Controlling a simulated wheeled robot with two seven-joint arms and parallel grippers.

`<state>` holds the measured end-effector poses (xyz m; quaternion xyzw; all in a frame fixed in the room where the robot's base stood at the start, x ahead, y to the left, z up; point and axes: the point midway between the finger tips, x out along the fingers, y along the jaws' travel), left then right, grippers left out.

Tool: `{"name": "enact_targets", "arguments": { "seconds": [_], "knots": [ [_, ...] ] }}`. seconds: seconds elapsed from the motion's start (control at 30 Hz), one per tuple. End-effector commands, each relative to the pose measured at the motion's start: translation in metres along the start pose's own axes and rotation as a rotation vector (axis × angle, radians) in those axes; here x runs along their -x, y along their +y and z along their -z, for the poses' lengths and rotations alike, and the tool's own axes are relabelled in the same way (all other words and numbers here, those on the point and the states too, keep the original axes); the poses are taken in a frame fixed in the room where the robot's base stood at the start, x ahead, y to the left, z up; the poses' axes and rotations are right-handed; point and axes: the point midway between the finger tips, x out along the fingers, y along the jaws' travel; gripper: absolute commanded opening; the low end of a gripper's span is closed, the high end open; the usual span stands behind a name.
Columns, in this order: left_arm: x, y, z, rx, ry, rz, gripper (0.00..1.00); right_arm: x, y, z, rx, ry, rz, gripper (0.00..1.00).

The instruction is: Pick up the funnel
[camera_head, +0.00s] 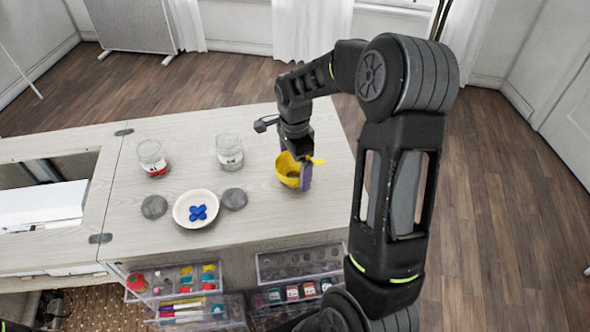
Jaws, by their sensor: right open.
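The yellow funnel (286,174) is on the right part of the light wooden cabinet top (262,220), with a small yellow tab showing at its right. My right gripper (296,168) points down at the funnel from above. Its jaws are open, one finger in front of the funnel's right side and the other partly hidden behind the rim. I cannot tell whether the fingers touch the funnel. My left gripper is out of view.
Two glass jars (151,157) (229,152) stand left of the funnel. A white bowl (181,212) holds blue pieces, with grey round lids (154,206) (234,199) beside it. Open clear drawers (300,263) with sewing items sit below the front edge.

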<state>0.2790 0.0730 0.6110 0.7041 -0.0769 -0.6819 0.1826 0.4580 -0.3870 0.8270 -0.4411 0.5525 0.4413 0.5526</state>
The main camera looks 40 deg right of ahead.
Motion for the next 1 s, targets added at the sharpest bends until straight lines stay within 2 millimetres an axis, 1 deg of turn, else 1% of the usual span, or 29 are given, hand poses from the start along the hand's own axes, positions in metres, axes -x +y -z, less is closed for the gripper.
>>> {"name": "enact_targets", "arguments": {
  "seconds": [0.17, 0.77, 0.8, 1.0],
  "knots": [
    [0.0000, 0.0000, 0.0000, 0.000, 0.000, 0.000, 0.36, 0.0002, 0.0000, 0.0001, 0.000, 0.000, 0.000, 0.99],
    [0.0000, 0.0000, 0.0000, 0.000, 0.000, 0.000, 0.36, 0.0002, -0.0001, 0.0001, 0.000, 0.000, 0.000, 0.50],
    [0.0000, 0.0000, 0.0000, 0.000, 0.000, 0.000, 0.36, 0.0003, -0.0001, 0.0001, 0.000, 0.000, 0.000, 0.49],
    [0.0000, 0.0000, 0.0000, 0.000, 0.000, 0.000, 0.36, 0.0008, -0.0001, 0.0001, 0.000, 0.000, 0.000, 0.49]
  ]
}}
